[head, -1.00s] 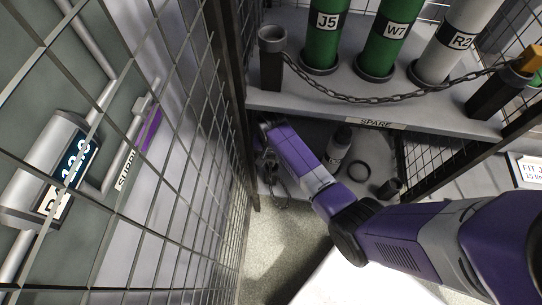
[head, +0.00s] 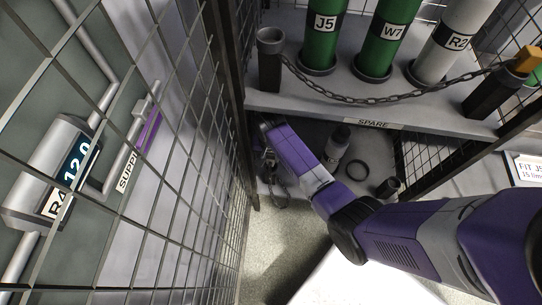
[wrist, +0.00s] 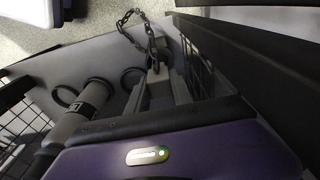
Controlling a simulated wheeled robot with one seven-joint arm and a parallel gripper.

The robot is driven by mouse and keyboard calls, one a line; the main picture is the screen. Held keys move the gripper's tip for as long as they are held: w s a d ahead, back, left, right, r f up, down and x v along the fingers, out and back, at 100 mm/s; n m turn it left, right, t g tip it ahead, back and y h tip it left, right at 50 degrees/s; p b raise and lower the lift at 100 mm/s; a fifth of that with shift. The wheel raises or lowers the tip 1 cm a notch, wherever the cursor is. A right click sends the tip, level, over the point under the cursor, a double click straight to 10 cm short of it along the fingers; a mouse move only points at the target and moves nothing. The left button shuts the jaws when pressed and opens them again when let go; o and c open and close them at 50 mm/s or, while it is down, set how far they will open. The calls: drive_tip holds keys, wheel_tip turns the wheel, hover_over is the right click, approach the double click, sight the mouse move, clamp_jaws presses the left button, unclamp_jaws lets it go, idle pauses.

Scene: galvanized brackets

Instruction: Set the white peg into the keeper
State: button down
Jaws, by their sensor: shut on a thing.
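My gripper (wrist: 158,98) is shut on a small pale grey block, which I take to be the white peg (wrist: 157,78). A dark chain (wrist: 134,27) runs from its end in the wrist view. In the head view my gripper reaches into the lower bay marked SPARE, by the left mesh; its fingertips are largely hidden there, and the chain (head: 282,197) hangs beside it. An open-topped post (head: 270,60) stands on the upper shelf. I cannot tell which is the keeper.
Above are green cylinders J5 (head: 324,40) and W7 (head: 383,45), a white cylinder R2 (head: 447,45) and a strung chain (head: 400,98). Mesh (head: 190,170) closes the left.

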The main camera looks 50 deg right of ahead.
drive_tip(key=shift+f, duration=0.15)
idle(0.5)
drive_tip(key=shift+f+b, duration=1.15)
drive_tip(key=shift+f, duration=0.6)
drive_tip(key=c, duration=1.1)
unclamp_jaws()
drive_tip(key=shift+o, duration=0.2)
drive_tip(key=shift+r, duration=0.1)
